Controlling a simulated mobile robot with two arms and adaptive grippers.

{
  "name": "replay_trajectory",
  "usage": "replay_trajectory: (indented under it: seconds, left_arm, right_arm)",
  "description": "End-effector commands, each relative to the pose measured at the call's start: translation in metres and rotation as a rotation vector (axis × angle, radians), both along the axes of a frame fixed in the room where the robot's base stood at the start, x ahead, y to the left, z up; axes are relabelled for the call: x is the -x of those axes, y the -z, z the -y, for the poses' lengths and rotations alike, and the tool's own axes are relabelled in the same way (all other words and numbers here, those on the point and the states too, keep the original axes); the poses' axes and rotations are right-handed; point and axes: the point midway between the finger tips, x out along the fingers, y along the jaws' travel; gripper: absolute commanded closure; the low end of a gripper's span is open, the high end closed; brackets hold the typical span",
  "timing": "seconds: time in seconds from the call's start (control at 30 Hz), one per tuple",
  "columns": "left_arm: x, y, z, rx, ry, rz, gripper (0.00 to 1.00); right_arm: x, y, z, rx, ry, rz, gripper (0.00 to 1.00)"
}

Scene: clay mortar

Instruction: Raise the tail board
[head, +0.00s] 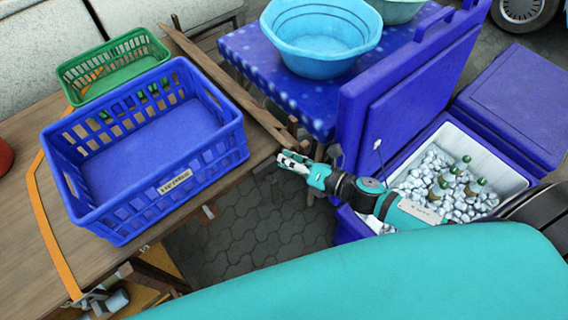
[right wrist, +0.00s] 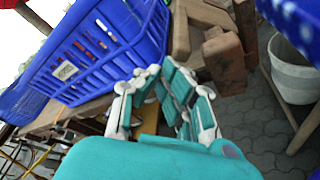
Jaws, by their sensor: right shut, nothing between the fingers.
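A long wooden board (head: 228,86), which looks like the tail board, runs along the right end of the brown wooden bed (head: 22,150) in the head view. I cannot tell its exact tilt. Wooden pieces at this end (right wrist: 222,62) show beyond the fingers in the right wrist view. My right gripper (head: 284,159) is shut and empty, just off the near end of the board, by the bed's corner. Its fingers also show in the right wrist view (right wrist: 163,80). I see no contact with the board. My left gripper is not in view.
A blue crate (head: 235,140) and a green basket (head: 72,85) stand on the bed. Right are a blue-clothed table (head: 245,55) with a basin (head: 320,60) and an open cooler (head: 520,180) of ice and bottles. A white bucket (right wrist: 295,72) stands below. Paving (head: 235,235) lies between.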

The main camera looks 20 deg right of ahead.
Motion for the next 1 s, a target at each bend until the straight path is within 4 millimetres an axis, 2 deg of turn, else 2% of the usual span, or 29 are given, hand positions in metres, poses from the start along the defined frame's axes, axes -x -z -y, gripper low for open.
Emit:
replay_trajectory:
  seconds: [0.3,1.0]
  left_arm:
    - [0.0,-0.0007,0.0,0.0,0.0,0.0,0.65]
    - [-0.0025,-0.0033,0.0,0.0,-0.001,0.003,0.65]
  right_arm:
    - [-0.0028,-0.0071,0.0059,-0.069,0.002,-0.024,1.0]
    - [-0.0051,-0.0102,0.0104,-0.073,0.0,-0.026,1.0]
